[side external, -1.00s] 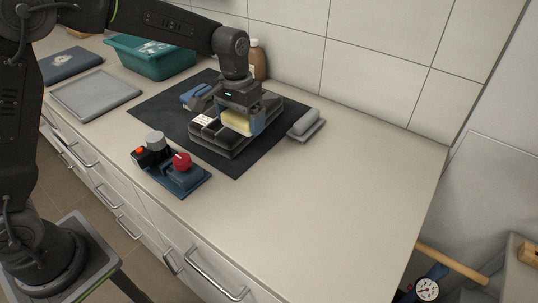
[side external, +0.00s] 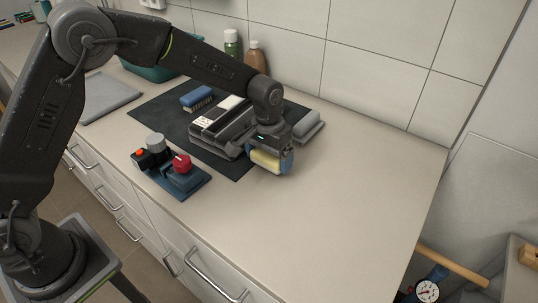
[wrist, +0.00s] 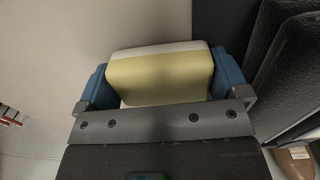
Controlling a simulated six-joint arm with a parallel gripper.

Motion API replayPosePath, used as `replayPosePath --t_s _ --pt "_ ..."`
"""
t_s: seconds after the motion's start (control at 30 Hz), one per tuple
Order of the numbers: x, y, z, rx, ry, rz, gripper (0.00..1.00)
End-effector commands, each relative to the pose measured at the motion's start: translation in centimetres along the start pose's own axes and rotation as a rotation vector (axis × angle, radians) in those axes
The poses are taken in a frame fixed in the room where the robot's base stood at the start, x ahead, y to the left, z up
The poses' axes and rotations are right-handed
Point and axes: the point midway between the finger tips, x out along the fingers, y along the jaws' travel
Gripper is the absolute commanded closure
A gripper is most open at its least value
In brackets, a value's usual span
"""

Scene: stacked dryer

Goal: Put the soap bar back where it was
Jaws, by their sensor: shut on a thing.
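The soap bar (side external: 265,161) is a pale yellow block with a whiter side. My gripper (side external: 271,160) is shut on it in the side view, over the pale counter by the front right edge of the dark mat (side external: 160,112). In the wrist view, the soap bar (wrist: 160,76) sits between the two blue finger pads of my gripper (wrist: 162,82). I cannot tell whether the soap touches the counter. The black and grey stacked device (side external: 222,127) stands on the mat, left of my gripper, which hides part of its right side.
A grey block on a grey base (side external: 308,127) lies behind and right of my gripper. A blue brush (side external: 197,98) lies on the mat. A control box with a red knob (side external: 181,163) stands front left. Bottles (side external: 256,57) stand by the wall. The counter at right is clear.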

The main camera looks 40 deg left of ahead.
Motion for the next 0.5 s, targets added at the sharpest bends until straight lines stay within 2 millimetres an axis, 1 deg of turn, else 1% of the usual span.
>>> replayPosePath --t_s 0.37,0.4,0.43,0.5 --pt "0.80 -0.04 -0.02 0.000 0.000 0.000 0.26" --pt "0.81 -0.04 -0.02 0.000 0.000 0.000 0.04" --pt "0.80 -0.04 -0.01 0.000 0.000 0.000 0.01" --pt "0.79 -0.04 -0.01 0.000 0.000 0.000 0.00"
